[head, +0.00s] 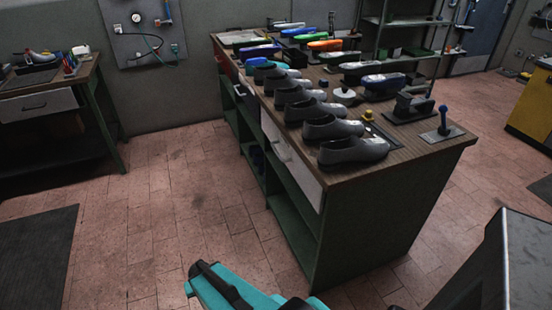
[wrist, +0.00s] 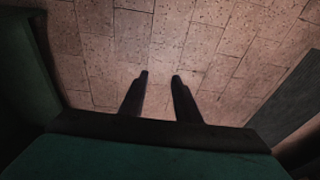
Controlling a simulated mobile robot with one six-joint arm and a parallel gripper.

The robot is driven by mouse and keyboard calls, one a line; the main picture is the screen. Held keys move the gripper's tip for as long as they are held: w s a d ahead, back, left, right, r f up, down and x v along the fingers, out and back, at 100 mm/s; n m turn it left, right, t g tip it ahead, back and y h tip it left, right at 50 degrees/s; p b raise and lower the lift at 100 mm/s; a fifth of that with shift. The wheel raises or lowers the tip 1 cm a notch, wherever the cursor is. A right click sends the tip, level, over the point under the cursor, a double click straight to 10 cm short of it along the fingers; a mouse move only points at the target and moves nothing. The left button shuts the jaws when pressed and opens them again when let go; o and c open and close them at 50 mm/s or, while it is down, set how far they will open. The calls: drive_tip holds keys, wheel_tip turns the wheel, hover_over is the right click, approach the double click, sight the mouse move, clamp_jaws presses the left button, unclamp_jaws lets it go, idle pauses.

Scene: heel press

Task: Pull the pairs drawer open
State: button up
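The workbench (head: 400,205) has a pale drawer front (head: 290,163) in its left side, near the close corner, with a bar handle (head: 281,150). It looks shut. Further back on that side is another pale front (head: 243,98) with a dark handle; I cannot tell how far it is closed. No label is readable, so I cannot tell which is the pairs drawer. My gripper (wrist: 159,74) shows in the wrist view with two dark fingers apart and only floor tiles beyond them. In the head view my teal arm (head: 235,290) is low, in front of the bench, away from both handles.
Several dark shoes (head: 352,150) line the bench top's left edge, with coloured lasts (head: 325,45) behind. Open green shelves (head: 290,205) lie under the drawers. Another bench with a drawer (head: 38,107) stands at left. The tiled floor (head: 180,190) between benches is clear; a dark mat (head: 35,255) lies left.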

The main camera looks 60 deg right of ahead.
drive_tip(key=w+d+r+m+t+h+b, duration=0.1)
drive_tip(key=w+d+r+m+t+h, duration=0.2)
drive_tip(key=d, duration=0.6)
drive_tip(key=w+d+r+m+t+h+b, duration=0.2)
drive_tip(key=d+r+m, duration=0.15)
drive_tip(key=d, duration=0.55)
drive_tip(key=w+d+r+m+t+h+b, duration=0.1)
drive_tip(key=w+d+r+m+t+h, duration=0.1)
drive_tip(key=d+r, duration=0.5)
drive_tip(key=s+d+r+m+t+h+b, duration=0.1)
drive_tip(key=s+d+r+m+h, duration=0.2)
drive_tip(key=s+d+r, duration=0.3)
drive_tip(key=s+d+r+m+t+h+b, duration=0.1)
drive_tip(key=s+d+r+m+h, duration=0.3)
drive_tip(key=d+r, duration=0.5)
drive_tip(key=s+d+h+b, duration=0.1)
drive_tip(key=d+h, duration=0.1)
drive_tip(key=d, duration=0.2)
drive_tip(key=shift+s+d+r, duration=0.2)
drive_tip(key=shift+s+d, duration=0.1)
drive_tip(key=shift+s, duration=0.05)
drive_tip(key=shift+w+d+f+m+b, duration=0.15)
drive_tip(key=shift+m+b, duration=0.1)
drive_tip(key=shift+b, duration=0.45)
drive_tip(key=b+x, duration=0.4)
drive_tip(key=b, duration=0.3)
drive_tip(key=d+b, duration=0.1)
drive_tip(key=b, duration=0.2)
drive_tip(key=shift+w+d, duration=0.1)
drive_tip(key=shift+w, duration=0.3)
